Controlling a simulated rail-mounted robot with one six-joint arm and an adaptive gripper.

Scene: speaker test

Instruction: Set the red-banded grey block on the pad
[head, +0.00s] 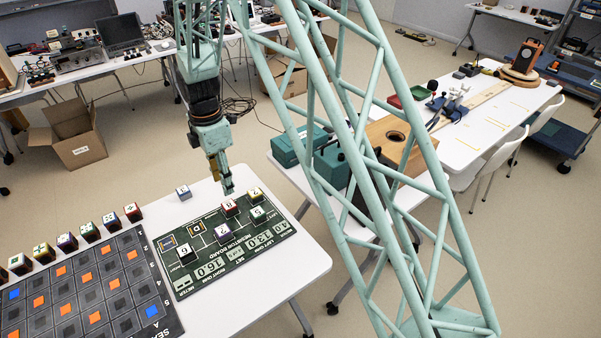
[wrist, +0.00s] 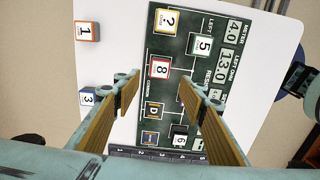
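A grey block with a red band and an 8 on its top (wrist: 160,69) sits on the green resistor board (wrist: 222,100); in the head view this block (head: 229,209) is just below my gripper (head: 228,190). In the wrist view my gripper (wrist: 163,86) is open, its wooden-faced fingers apart with nothing held between them. The block shows just beyond the fingertips; I cannot tell the height gap. Two outlined squares, one marked D (wrist: 153,109) and one at the board's edge (wrist: 150,138), are printed on the board; I cannot tell which is the pad.
A yellow-banded block (wrist: 166,20), a 5 block (wrist: 203,45) and a 6 block (wrist: 180,137) stand on the board. An orange-banded 1 block (wrist: 87,31) and a blue-banded 3 block (wrist: 87,97) stand off it. A dark grid (head: 85,290) with several blocks lies left.

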